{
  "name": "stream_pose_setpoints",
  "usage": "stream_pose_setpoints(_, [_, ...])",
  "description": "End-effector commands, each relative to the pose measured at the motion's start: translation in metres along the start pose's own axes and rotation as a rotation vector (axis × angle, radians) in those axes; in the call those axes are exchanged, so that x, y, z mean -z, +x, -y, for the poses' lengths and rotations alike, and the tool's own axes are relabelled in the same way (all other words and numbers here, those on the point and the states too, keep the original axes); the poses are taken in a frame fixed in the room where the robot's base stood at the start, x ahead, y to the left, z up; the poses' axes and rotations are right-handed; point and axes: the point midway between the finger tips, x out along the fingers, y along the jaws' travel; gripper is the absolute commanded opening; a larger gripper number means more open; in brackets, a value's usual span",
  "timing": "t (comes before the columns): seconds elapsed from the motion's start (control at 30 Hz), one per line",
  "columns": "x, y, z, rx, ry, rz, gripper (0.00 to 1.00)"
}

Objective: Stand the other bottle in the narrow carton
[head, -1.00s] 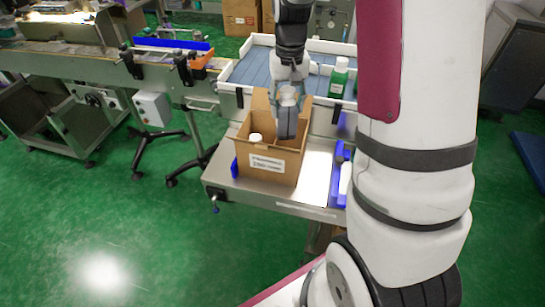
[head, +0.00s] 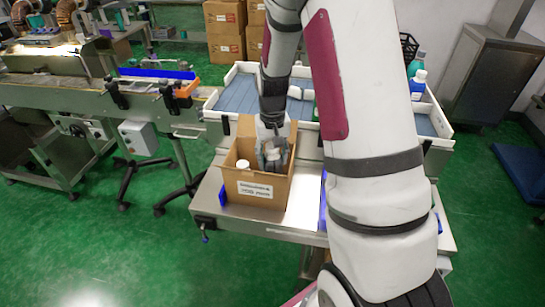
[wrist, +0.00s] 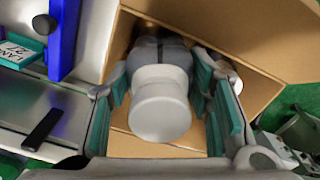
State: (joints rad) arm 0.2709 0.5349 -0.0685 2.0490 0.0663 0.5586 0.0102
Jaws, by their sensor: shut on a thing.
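The narrow cardboard carton (head: 253,188) stands open on the metal bench, with a label on its front. A white-capped bottle (head: 242,164) stands inside it at the left. My gripper (head: 274,150) is shut on another bottle with a white cap (wrist: 160,103) and a grey body, and its fingers reach down into the carton's mouth at the right. In the wrist view my gripper (wrist: 160,85) has teal pads on both sides of this bottle's neck. The held bottle's base is hidden, so I cannot tell whether it touches the carton floor.
A blue-grey tray (head: 238,95) with white walls lies behind the carton. Bottles with green (head: 415,64) and blue (head: 418,86) bodies stand at its right. A conveyor (head: 60,98) runs at the left. A blue bracket with a labelled teal block (wrist: 22,50) is beside the carton.

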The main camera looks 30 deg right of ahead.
Motion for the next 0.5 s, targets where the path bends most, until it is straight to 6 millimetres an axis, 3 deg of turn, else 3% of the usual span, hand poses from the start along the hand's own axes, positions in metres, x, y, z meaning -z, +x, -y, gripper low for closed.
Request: stream_pose_setpoints(0.5, [0.000,0.012,0.000,0.000,0.000,0.000,0.06])
